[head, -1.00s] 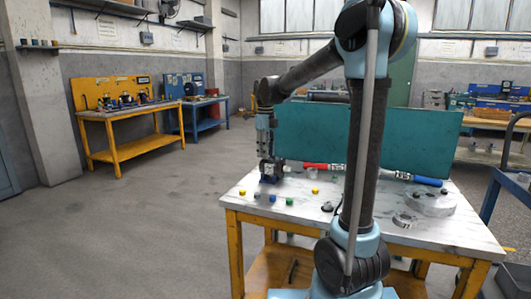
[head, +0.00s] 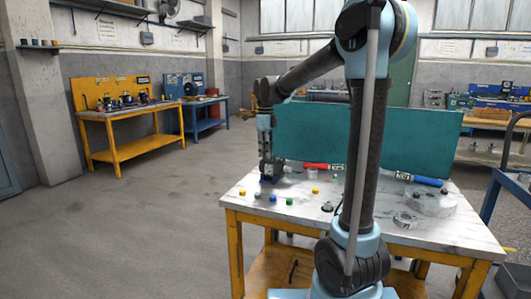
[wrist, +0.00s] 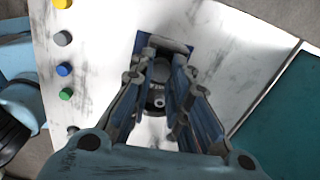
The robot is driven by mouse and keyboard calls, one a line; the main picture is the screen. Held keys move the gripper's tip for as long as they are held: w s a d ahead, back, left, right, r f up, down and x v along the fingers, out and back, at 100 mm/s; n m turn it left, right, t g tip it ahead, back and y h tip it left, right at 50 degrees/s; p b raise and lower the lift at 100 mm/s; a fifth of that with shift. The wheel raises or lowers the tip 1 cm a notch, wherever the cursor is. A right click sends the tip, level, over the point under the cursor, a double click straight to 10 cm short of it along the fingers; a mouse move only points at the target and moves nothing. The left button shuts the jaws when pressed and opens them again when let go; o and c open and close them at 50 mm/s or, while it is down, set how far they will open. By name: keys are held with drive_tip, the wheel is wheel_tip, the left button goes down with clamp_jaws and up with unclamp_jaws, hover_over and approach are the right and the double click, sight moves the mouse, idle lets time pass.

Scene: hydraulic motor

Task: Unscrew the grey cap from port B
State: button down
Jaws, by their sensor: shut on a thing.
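The hydraulic motor (head: 270,178) stands on its blue base at the left back part of the white table. My gripper (head: 268,160) points straight down over it. In the wrist view my gripper (wrist: 166,66) has its two fingers on either side of a round grey cap (wrist: 161,71) and is shut on it. The cap appears to be on top of the motor; whether its thread is still engaged cannot be told. A dark round part with a light centre (wrist: 158,101) shows between the fingers. The fingers hide most of the motor, and no port letter is readable.
Loose yellow (head: 242,193), grey (head: 257,196), blue (head: 273,199) and green (head: 290,202) caps lie along the table's front left. Red-ended (head: 315,166) and blue-ended (head: 429,181) hoses lie by the teal panel (head: 305,130). A clear container (head: 432,203) stands at right.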

drive_tip(key=n, duration=0.3)
idle(0.4)
drive_tip(key=shift+n, duration=0.5)
drive_tip(key=n, duration=0.4)
drive_tip(key=shift+r, duration=0.1)
drive_tip(key=c, duration=1.7)
unclamp_jaws()
